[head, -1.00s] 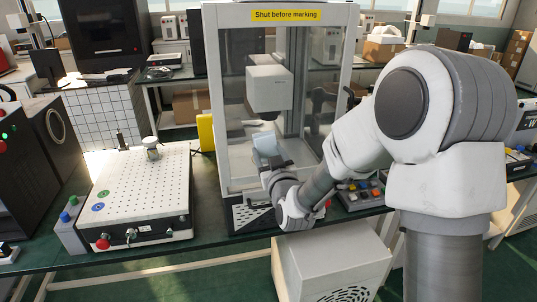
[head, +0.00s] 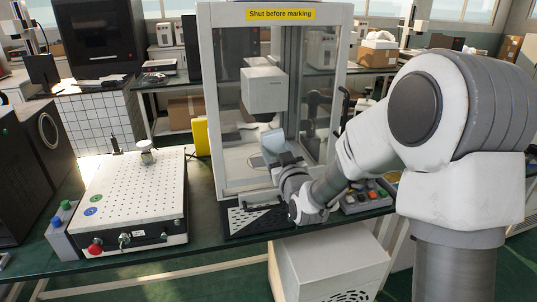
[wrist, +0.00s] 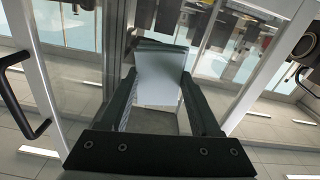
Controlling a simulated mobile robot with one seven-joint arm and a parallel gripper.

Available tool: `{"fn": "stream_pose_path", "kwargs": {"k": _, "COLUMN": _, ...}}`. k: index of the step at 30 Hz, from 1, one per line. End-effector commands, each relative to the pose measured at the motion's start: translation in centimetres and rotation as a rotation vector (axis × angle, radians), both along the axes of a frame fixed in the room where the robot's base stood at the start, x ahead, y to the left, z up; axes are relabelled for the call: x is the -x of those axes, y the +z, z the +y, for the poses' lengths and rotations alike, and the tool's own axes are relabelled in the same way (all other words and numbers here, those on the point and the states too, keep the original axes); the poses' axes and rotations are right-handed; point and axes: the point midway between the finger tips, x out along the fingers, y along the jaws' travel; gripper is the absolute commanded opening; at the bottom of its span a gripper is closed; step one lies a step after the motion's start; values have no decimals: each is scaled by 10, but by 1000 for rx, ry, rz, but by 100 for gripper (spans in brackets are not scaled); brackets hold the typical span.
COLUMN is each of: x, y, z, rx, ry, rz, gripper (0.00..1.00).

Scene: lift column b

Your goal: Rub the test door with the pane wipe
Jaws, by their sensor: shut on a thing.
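The test door (head: 228,120) is the clear front pane of a tall white-framed cabinet, under a yellow label reading "Shut before marking". It appears closed. My gripper (head: 282,158) is in front of the lower right part of the pane. It is shut on the pane wipe (head: 273,139), a pale blue-white pad, which stands up in front of the glass. In the wrist view the wipe (wrist: 160,78) sits between the two dark fingers of my gripper (wrist: 162,100). I cannot tell whether the wipe touches the glass.
A white box-shaped head (head: 264,90) hangs inside the cabinet. A button panel (head: 366,196) stands to the right, near my forearm. A perforated white plate unit (head: 130,195) is on the left of the green bench. A dark handle (wrist: 30,130) shows in the wrist view.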

Motion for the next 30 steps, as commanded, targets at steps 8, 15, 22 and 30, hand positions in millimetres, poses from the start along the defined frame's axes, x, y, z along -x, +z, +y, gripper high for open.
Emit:
{"fn": "stream_pose_path", "kwargs": {"k": 8, "x": -3, "y": -2, "z": -3, "rx": 0, "ry": 1, "rz": -2, "gripper": 20}}
{"fn": "stream_pose_path", "kwargs": {"k": 15, "x": -1, "y": -1, "z": 7, "rx": 0, "ry": 3, "rz": -4, "gripper": 20}}
{"fn": "stream_pose_path", "kwargs": {"k": 22, "x": 6, "y": -1, "z": 28, "rx": 0, "ry": 7, "rz": -4, "gripper": 20}}
{"fn": "stream_pose_path", "kwargs": {"k": 30, "x": 10, "y": 0, "z": 37, "rx": 0, "ry": 3, "rz": -1, "gripper": 20}}
